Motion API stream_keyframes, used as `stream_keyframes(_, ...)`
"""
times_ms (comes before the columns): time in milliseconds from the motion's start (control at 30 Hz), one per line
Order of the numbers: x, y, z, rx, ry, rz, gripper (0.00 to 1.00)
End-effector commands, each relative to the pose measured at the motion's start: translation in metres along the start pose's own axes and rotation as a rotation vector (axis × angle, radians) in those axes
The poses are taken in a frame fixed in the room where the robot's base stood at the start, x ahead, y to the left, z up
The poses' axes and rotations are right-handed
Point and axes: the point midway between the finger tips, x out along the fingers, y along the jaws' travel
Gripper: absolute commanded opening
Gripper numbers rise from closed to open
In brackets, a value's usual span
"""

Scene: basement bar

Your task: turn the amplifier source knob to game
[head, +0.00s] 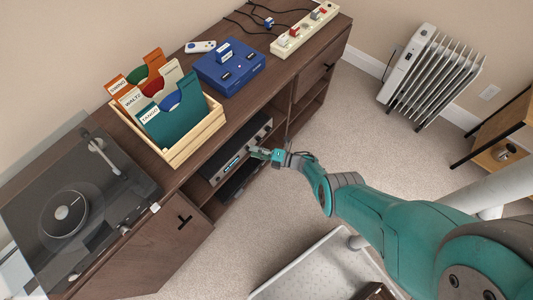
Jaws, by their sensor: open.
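The amplifier (224,171) is a dark, low box with a lighter front in the open shelf bay of the brown cabinet, under the record crate. Its front faces right and down in the head view. My gripper (258,153) is open, in front of the amplifier's right part and very close to it; I cannot tell whether it touches. The source knob and its markings are too small or hidden behind my gripper to make out. Another dark device (240,180) sits on the shelf below.
The brown cabinet (180,202) carries a turntable (125,205), a wooden crate (187,150) of records, a blue console (229,66), a white controller (200,47) and a power strip (305,30). A radiator (432,75) stands at the wall. A grey tray (290,285) lies below my arm.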

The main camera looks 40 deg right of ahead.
Motion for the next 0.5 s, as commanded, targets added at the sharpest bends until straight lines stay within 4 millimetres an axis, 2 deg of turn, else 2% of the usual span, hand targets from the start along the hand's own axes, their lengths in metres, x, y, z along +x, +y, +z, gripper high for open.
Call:
stream_keyframes(267, -0.028, 0.0, -0.001, -0.002, -0.003, 0.001, 0.47)
stream_keyframes(500, -0.075, 0.0, 0.001, 0.0, -0.006, 0.0, 0.47)
